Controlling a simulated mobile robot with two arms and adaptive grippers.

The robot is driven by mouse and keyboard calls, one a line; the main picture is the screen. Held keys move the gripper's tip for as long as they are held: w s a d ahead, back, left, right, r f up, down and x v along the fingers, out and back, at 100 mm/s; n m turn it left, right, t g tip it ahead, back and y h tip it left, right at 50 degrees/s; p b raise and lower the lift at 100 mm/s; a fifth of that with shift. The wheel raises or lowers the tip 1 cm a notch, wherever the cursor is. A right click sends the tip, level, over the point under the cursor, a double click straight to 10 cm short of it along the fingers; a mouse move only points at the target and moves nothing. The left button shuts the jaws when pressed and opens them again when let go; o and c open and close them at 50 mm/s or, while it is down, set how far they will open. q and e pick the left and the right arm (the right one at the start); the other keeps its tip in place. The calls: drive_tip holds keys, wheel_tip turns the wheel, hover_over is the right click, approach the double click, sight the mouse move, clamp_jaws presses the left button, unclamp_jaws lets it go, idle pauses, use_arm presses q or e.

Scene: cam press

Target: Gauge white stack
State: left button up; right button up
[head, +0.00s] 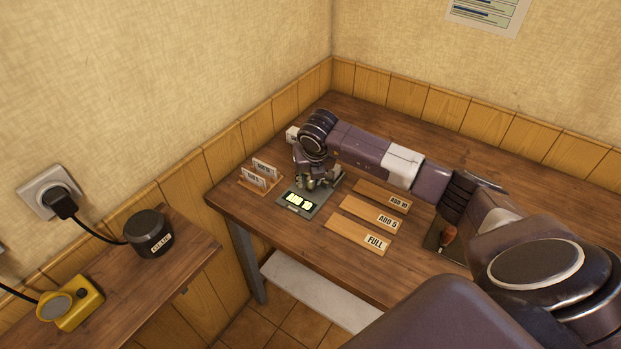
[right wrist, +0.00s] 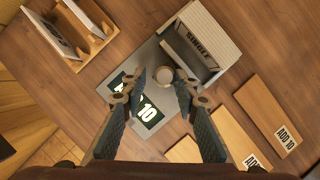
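In the right wrist view, a small pale round stack (right wrist: 181,77) stands on a dark grey plate (right wrist: 184,103) just beyond my right fingertips; how many pieces it has I cannot tell. My right gripper (right wrist: 168,92) is open, with one finger to each side of the stack and a gap between them. In the head view my right gripper (head: 318,184) points down at the plate (head: 293,208) and hides the stack. My left gripper is not in view.
A pale box marked SINGLE (right wrist: 208,38) stands close beyond the stack. A wooden card holder (head: 264,182) is left of the plate. Boards marked ADD 10 (head: 378,192), ADD 5 (head: 360,208) and FULL (head: 345,232) lie to the right. An orange-handled tool (head: 449,236) lies further right.

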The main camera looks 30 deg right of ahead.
drive_tip(key=shift+d, duration=0.15)
drive_tip(key=v, duration=1.2)
idle(0.4)
